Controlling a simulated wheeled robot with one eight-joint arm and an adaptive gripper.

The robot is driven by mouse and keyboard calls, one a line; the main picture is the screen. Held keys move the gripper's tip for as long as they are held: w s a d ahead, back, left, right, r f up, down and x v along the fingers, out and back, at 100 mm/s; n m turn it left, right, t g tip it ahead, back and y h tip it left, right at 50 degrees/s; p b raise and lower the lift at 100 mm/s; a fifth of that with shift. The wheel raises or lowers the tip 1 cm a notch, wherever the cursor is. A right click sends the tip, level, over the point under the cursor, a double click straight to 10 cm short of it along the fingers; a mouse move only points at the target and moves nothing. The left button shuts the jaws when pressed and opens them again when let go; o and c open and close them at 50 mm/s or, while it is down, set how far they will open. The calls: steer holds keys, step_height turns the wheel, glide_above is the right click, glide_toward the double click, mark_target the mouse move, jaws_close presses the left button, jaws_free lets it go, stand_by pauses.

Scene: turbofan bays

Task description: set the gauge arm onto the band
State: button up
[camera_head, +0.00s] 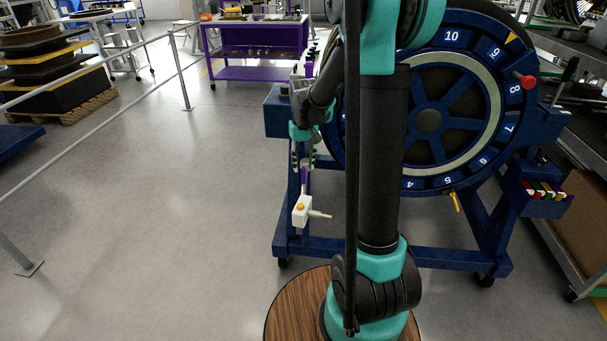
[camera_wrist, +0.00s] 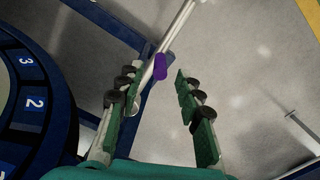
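The gauge arm appears to be the white block (camera_head: 301,211) with an orange button, a thin side peg and a purple grip (camera_head: 304,176) above it. My gripper (camera_head: 303,162) points down just above the purple grip, left of the wheel. In the wrist view, my gripper (camera_wrist: 157,82) is open. The purple grip (camera_wrist: 160,67) lies at the gap between its fingertips, nearer the left one, on a pale rod; contact cannot be told. The band seems to be the pale grey ring (camera_head: 495,100) inside the wheel's numbered blue rim, partly hidden by my arm.
The wheel's blue stand (camera_head: 440,258) has legs close beside my gripper. A red knob (camera_head: 526,82) and yellow handle (camera_head: 455,201) stick out at the wheel. A purple bench (camera_head: 255,72) stands behind. A grey railing (camera_head: 100,63) runs at left; the floor between is clear.

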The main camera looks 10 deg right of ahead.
mark_target(303, 182)
steer(key=shift+f, duration=2.35)
jaws_close()
